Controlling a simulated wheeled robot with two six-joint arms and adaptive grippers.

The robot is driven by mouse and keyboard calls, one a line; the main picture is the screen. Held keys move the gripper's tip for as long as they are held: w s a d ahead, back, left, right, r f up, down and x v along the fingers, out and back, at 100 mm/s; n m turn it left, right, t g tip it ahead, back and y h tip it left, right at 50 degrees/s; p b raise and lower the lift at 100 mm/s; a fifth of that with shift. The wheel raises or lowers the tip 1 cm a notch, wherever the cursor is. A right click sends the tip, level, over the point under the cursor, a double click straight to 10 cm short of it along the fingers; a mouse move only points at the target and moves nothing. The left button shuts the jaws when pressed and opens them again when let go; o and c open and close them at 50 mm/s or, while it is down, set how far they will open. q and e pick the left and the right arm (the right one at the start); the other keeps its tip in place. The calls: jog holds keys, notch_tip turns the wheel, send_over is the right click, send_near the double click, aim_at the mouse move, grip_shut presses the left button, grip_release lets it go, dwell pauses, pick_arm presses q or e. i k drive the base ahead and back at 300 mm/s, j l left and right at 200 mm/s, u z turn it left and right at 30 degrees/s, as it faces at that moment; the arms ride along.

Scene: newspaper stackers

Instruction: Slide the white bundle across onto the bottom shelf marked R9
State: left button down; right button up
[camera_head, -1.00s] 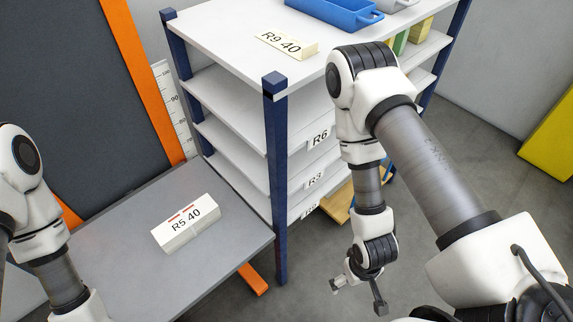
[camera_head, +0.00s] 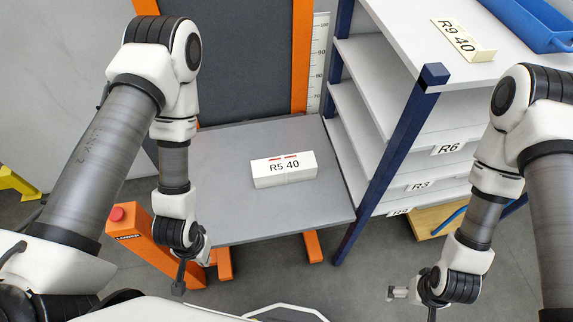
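The white bundle (camera_head: 284,169), marked R5 40 with small red marks on top, lies on the grey lift platform (camera_head: 230,140) left of the shelf rack. The bottom shelf's tag (camera_head: 400,211) is partly cut off and seems to read R9; its shelf (camera_head: 378,206) is mostly hidden behind the blue post and upper shelves. My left gripper (camera_head: 192,270) is open and empty, in front of the platform's left front edge, apart from the bundle. My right gripper (camera_head: 414,302) is open and empty, low in front of the rack.
Shelves tagged R6 (camera_head: 447,149) and R3 (camera_head: 420,186) are above. A cream bundle marked R9 40 (camera_head: 463,40) and a blue tray (camera_head: 530,22) are on the rack top. A blue post (camera_head: 390,160) stands at the rack's near corner, beside the platform.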

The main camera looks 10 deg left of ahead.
aim_at(292, 168)
jog(key=j+z, duration=0.3)
jog(key=j, duration=0.15)
jog(key=k+j+z, duration=0.1)
jog(key=j+z, duration=0.2)
jog(key=k+j+z, duration=0.1)
jog(key=j+z, duration=0.2)
jog(key=j, duration=0.25)
jog(key=k+j+z, duration=0.15)
jog(key=j+z, duration=0.15)
jog(key=j, duration=0.1)
